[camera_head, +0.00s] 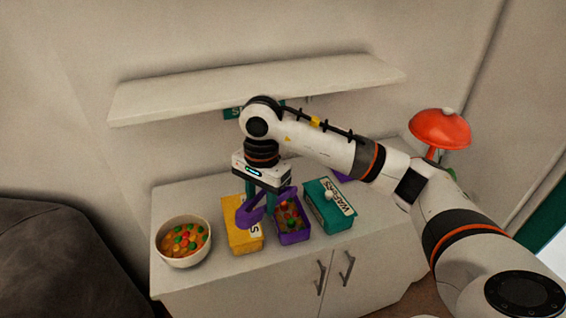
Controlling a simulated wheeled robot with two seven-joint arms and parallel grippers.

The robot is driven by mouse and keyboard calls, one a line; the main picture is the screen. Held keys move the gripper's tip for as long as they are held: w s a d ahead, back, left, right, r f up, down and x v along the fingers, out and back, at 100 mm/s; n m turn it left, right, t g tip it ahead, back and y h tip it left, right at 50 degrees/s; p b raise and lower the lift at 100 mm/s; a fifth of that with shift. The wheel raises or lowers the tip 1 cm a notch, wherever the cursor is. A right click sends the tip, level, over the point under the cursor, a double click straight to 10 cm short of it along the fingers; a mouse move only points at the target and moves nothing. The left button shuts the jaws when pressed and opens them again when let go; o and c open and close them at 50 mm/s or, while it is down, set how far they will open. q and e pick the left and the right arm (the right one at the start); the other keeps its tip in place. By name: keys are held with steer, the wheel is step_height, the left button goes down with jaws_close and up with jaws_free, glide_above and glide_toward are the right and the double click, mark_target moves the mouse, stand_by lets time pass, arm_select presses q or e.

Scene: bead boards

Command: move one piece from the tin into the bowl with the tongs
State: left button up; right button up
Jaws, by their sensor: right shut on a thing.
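A white bowl (163,252) with several orange, green and red pieces stands at the left end of the cabinet top. An open purple tin (293,239) holding several coloured pieces stands right of the middle. My right gripper (262,197) is shut on the purple tongs (247,215) and holds them over the yellow tin and the purple tin's left side. The gripper hides part of the tongs. I cannot tell whether a piece is between the tongs' tips. My left gripper is not in view.
A yellow tin (243,238) stands left of the purple tin, and a teal tin (337,221) with a white knob stands right of it. A white shelf (200,93) hangs above. A red lamp (440,128) is at the right, behind my arm.

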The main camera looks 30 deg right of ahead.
steer(key=w+d+m+t, duration=0.1)
steer(key=w+d+m, duration=0.1)
steer(key=m, duration=0.2)
steer(key=w+d+f+m, duration=0.1)
steer(key=w+m, duration=0.1)
steer(key=m, duration=0.3)
steer(key=w+d+m+t+y, duration=0.1)
steer(key=w+d+m, duration=0.1)
steer(key=m, duration=0.2)
steer(key=shift+d+f+m+t, duration=0.25)
steer(key=shift+d+m+t, duration=0.05)
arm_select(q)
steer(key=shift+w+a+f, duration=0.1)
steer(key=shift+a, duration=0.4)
arm_select(e)
steer(key=w+d+f+m+t+h, duration=0.1)
steer(key=d+m, duration=0.5)
steer(key=m, duration=0.6)
steer(key=w+t+h, duration=0.1)
steer(key=w+h, duration=0.1)
steer(key=w, duration=0.1)
steer(key=shift+w+d+t, duration=0.25)
steer(key=shift+t, duration=0.15)
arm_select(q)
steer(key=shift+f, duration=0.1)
arm_select(e)
steer(key=shift+f, duration=0.25)
